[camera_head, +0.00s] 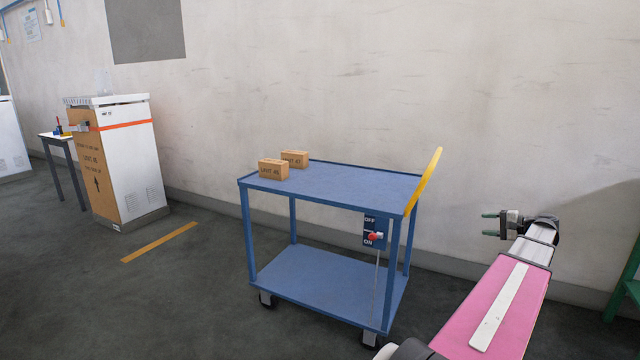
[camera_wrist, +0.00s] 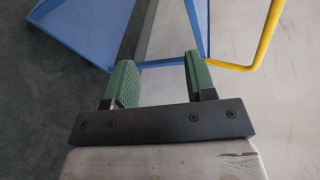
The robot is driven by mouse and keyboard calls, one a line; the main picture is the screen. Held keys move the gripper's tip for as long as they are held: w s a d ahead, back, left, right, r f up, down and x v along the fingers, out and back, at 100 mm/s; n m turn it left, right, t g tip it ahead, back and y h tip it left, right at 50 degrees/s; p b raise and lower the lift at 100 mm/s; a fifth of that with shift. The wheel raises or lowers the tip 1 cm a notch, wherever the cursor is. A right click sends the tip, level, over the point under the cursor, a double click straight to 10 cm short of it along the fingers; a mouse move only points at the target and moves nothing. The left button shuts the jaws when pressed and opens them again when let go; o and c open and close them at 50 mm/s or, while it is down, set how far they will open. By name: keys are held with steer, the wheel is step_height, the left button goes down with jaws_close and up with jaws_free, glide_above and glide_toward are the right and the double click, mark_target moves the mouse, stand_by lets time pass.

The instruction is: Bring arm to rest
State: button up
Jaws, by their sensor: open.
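My gripper (camera_head: 488,225) is at the right in the head view, at the end of my pink and silver arm. It points left toward the blue cart, apart from it, with the wall behind. Its green fingers (camera_wrist: 158,85) show in the wrist view, spread apart with nothing between them. Beyond the fingers, the wrist view shows part of the blue cart (camera_wrist: 72,30) and its yellow handle (camera_wrist: 268,40).
A white and brown cabinet (camera_head: 135,165) and small table (camera_head: 60,142) stand left. A green frame (camera_head: 628,285) is at the right edge.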

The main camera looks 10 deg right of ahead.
steer(key=w+a+f+n+g+h, duration=0.15)
steer(key=a+f, duration=0.35)
steer(key=a, duration=0.5)
steer(key=w+a+f+n+g, duration=0.1)
steer(key=w+a+f+g, duration=0.2)
steer(key=a, duration=0.6)
steer(key=w+a+f+n+g+h, duration=0.1)
steer(key=a+f+g, duration=0.2)
steer(key=a+f, duration=0.5)
steer(key=s+a+f+n+g+h, duration=0.1)
steer(key=s+a+f+n+h, duration=0.1)
steer(key=a, duration=0.7)
steer(key=s+a+f+n+g+h, duration=0.1)
steer(key=s+a+f+n+h, duration=0.2)
steer(key=a, duration=0.6)
steer(key=s+a+f+n+g+h, duration=0.1)
steer(key=s+a+f+n+h, duration=0.1)
steer(key=s+a, duration=0.4)
steer(key=a+n+h, duration=0.1)
steer(key=a, duration=0.2)
steer(key=shift+a+f+g, duration=0.15)
steer(key=shift+f+g, duration=0.2)
